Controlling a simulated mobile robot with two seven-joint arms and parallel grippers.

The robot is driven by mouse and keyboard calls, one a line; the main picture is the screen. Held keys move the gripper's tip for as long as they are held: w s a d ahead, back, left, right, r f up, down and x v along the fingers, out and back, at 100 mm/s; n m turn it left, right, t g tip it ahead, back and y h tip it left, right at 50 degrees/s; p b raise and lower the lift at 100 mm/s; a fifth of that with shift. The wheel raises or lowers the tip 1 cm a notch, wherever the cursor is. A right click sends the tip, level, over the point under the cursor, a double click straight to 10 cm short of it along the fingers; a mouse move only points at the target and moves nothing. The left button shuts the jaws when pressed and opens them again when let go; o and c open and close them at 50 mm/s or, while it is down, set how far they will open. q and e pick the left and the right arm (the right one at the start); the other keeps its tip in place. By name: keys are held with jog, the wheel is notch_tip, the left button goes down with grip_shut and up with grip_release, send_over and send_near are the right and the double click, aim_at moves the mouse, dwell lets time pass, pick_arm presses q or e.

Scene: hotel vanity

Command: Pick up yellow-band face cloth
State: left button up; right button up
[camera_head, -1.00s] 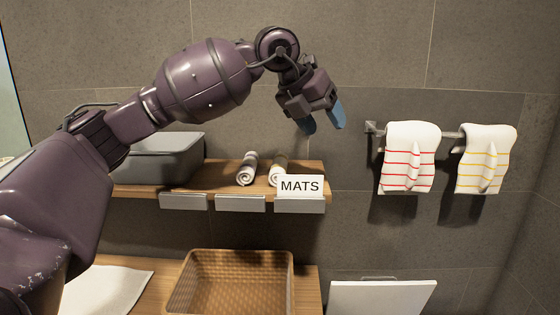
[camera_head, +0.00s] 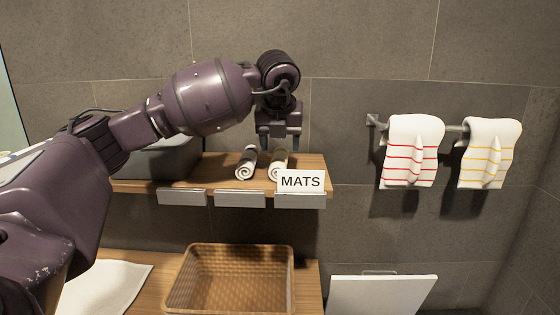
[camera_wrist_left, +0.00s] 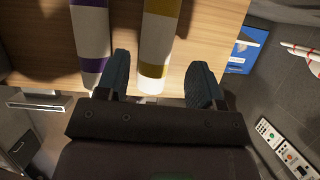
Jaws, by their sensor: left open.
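The yellow-band face cloth (camera_head: 278,168) is a white roll lying on the wooden shelf, the right one of two. Its mustard band shows in the left wrist view (camera_wrist_left: 160,42). My left gripper (camera_head: 280,142) points down just above and behind the front end of this roll. In the left wrist view my left gripper (camera_wrist_left: 160,68) is open, with one blue finger on each side of the cloth and the jaws empty. A second roll with a purple band (camera_head: 247,165) lies to the left, outside the left finger. My right gripper is not in view.
A MATS sign (camera_head: 301,181) stands at the shelf's front right. A grey box (camera_head: 165,160) sits on the shelf's left. A wicker basket (camera_head: 232,250) is below. Red-striped (camera_head: 412,150) and yellow-striped (camera_head: 488,153) towels hang on a rail at the right.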

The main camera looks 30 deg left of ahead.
aim_at(280, 154)
pick_arm(q)
jog(key=shift+p+x, duration=0.7)
jog(key=shift+x, duration=2)
jog(key=c, duration=0.7)
jog(key=shift+o, duration=0.2)
jog(key=shift+r, duration=0.1)
notch_tip(280, 154, up, 20)
jog(key=b, duration=0.1)
jog(key=shift+s, duration=0.1)
